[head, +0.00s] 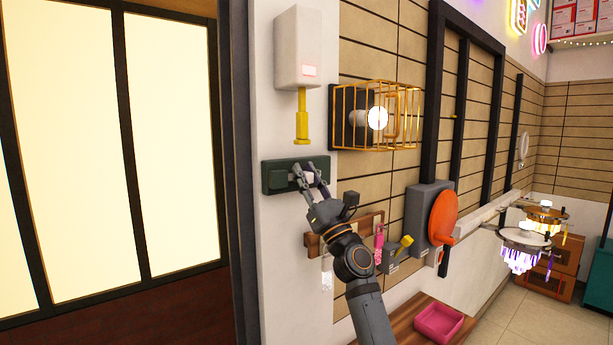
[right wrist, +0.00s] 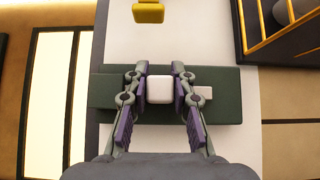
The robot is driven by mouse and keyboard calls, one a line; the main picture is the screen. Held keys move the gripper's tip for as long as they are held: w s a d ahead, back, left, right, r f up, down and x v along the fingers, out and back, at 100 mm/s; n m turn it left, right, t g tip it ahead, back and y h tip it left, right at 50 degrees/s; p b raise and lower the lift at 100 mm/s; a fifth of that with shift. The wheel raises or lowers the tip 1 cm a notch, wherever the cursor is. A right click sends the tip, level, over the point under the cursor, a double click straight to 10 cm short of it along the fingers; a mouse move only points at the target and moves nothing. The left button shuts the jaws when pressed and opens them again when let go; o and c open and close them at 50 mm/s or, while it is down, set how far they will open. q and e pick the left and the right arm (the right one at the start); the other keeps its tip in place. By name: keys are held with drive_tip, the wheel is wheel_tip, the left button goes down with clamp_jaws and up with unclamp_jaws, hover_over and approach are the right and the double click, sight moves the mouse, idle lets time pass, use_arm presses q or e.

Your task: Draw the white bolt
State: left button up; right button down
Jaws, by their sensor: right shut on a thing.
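The white bolt's square knob (right wrist: 160,90) stands out from a dark green plate (right wrist: 228,108) on the wall. The plate also shows in the head view (head: 272,178), left of the fingers. A small white piece (right wrist: 205,93) shows on the plate to the right of the knob. My right gripper (right wrist: 160,88) is shut on the knob, with one finger on each side. In the head view my right gripper (head: 309,174) reaches up to the plate and its fingers partly hide the bolt. My left gripper is not in view.
Above the plate, a white box (head: 298,48) has a yellow handle (head: 302,118) hanging below. A caged lamp (head: 377,117) juts out at right. A grey box with an orange disc (head: 443,217) and a wooden rack (head: 313,245) are lower. A pink tray (head: 438,322) sits below.

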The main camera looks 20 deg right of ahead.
drive_tip(key=shift+d+f+b, duration=0.1)
drive_tip(key=shift+d+b, duration=0.1)
drive_tip(key=shift+b, duration=0.1)
drive_tip(key=d+b, duration=0.1)
drive_tip(key=w+d+b, duration=0.1)
drive_tip(key=d, duration=0.1)
drive_tip(key=d+b, duration=0.1)
drive_tip(key=shift+w+d+r, duration=0.15)
drive_tip(key=shift+w+r, duration=0.15)
drive_tip(key=c, duration=1.3)
unclamp_jaws()
drive_tip(key=shift+w+d, duration=0.1)
drive_tip(key=shift+o, duration=0.9)
drive_tip(key=shift+w+d+f, duration=0.1)
drive_tip(key=shift+d+f, duration=0.05)
drive_tip(key=shift+f, duration=0.05)
